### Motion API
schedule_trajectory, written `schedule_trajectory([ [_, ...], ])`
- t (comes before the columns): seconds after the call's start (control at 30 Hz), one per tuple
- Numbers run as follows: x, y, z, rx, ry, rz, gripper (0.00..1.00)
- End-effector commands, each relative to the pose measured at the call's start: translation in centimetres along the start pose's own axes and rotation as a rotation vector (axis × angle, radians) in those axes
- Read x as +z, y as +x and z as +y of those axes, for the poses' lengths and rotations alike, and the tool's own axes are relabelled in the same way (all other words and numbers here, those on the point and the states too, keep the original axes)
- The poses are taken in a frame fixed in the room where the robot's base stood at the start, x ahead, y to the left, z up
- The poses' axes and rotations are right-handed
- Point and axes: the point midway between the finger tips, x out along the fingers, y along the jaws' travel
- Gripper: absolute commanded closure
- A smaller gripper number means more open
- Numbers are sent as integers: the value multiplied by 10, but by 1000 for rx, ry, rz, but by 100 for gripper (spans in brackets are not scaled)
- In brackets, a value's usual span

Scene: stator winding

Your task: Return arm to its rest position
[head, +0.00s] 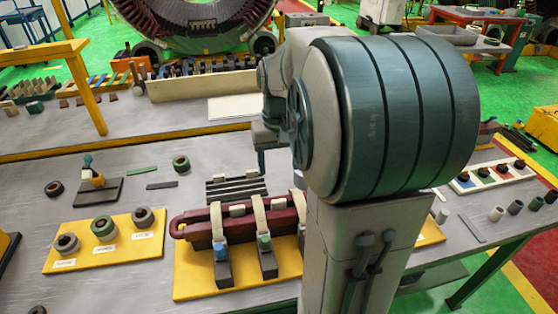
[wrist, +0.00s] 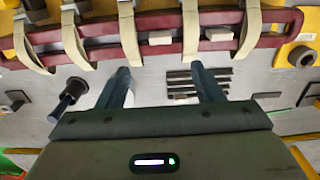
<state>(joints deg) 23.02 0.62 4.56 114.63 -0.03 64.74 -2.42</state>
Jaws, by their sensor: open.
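My gripper (wrist: 160,80) shows in the wrist view with its two fingers apart and nothing between them. It hangs above the grey table, and the dark red coil (wrist: 180,28) with cream straps crosses the view beyond the fingertips. In the head view my arm fills the middle right, and the gripper's fingers cannot be made out behind it. The red coil (head: 196,226) lies there on a yellow plate (head: 200,286), bound by cream straps, with its right part hidden by my arm.
A yellow board (head: 90,266) with several tape rolls lies left of the coil. Dark strips (head: 236,188) lie behind it. A white tray (head: 492,178) and small cylinders (head: 515,207) stand at the right. A yellow frame (head: 85,95) rises at the back left, and a large stator (head: 195,20) stands behind.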

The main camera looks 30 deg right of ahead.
Motion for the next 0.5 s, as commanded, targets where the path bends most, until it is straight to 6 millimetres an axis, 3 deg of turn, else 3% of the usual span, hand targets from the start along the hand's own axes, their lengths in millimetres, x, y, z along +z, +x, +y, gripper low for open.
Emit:
schedule_trajectory([
  [0.33,1,0,-1,0,-2,2,39],
  [0.5,33,-8,-27,8,-65,64,39],
])
